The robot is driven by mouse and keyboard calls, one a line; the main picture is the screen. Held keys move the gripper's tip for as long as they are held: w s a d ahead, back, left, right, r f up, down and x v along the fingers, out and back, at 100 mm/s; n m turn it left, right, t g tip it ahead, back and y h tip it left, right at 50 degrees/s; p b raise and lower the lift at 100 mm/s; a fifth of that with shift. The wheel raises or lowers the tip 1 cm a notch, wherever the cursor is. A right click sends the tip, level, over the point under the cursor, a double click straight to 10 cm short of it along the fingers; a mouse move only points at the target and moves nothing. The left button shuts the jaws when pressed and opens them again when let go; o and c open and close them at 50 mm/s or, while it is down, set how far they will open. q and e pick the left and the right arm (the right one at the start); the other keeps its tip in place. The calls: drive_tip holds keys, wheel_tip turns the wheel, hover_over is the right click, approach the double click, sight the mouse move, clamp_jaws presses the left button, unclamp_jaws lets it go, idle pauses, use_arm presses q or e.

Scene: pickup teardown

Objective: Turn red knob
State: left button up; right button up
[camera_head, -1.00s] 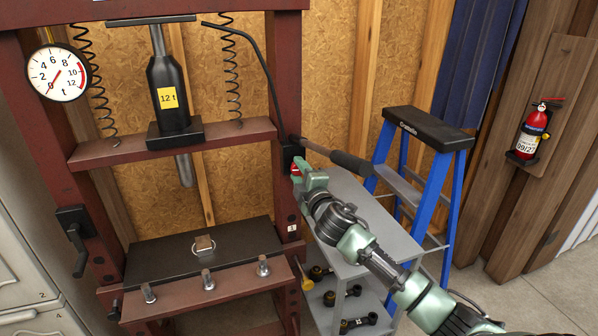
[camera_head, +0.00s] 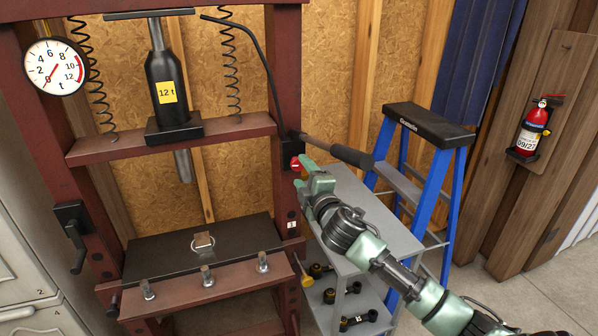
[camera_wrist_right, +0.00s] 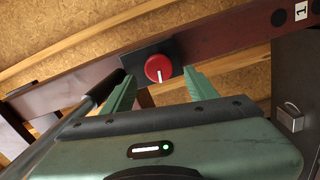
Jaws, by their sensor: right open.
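The red knob (camera_head: 296,163) sits on a small black box on the right post of the press, under the lever handle. In the right wrist view the red knob (camera_wrist_right: 158,68) is round with a white mark that points down toward my gripper. My right gripper (camera_head: 304,174) is just right of and below the knob. In the right wrist view its two green fingers (camera_wrist_right: 155,88) are apart, one on each side of the knob, with the knob beyond them and seemingly not touched. My left gripper is not in view.
The press lever (camera_head: 338,152) sticks out right just above my right gripper. A grey cart (camera_head: 350,215) stands below my right arm, with a blue stepladder (camera_head: 445,190) beside it. The press's gauge (camera_head: 55,67) is at the upper left.

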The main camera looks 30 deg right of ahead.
drive_tip(key=v, duration=0.4)
drive_tip(key=shift+s+b, duration=0.1)
drive_tip(key=shift+b, duration=0.3)
drive_tip(key=s+d+f+m+g+y, duration=0.1)
drive_tip(key=s+f+m+g, duration=0.2)
drive_tip(key=f, duration=1.5)
drive_tip(key=s+f+m+g, duration=0.1)
drive_tip(key=s+f+g, duration=0.3)
drive_tip(key=f, duration=1.4)
drive_tip(key=s+a+f+m+g+y+b, duration=0.1)
drive_tip(key=s+a+f+m+g, duration=0.1)
drive_tip(key=s+f, duration=0.6)
drive_tip(key=s+a+f+m+g, duration=0.1)
drive_tip(key=s+a+f+g, duration=0.1)
drive_tip(key=s+f, duration=0.6)
drive_tip(key=s+a+f+m+g, duration=0.1)
drive_tip(key=s+a+f, duration=0.3)
drive_tip(key=s, duration=0.6)
drive_tip(key=s+a+f+m+g+y, duration=0.1)
drive_tip(key=s+a+f+g, duration=0.1)
drive_tip(key=s+a+f, duration=0.3)
drive_tip(key=s+a+f+m+g+y, duration=0.1)
drive_tip(key=s+a+f+g, duration=0.1)
drive_tip(key=s+a+f, duration=0.3)
drive_tip(key=s+f, duration=0.4)
drive_tip(key=s, duration=0.6)
drive_tip(key=shift+s+f+m+b, duration=0.15)
drive_tip(key=shift+f+m+b, duration=0.05)
drive_tip(key=shift+m+b, duration=0.2)
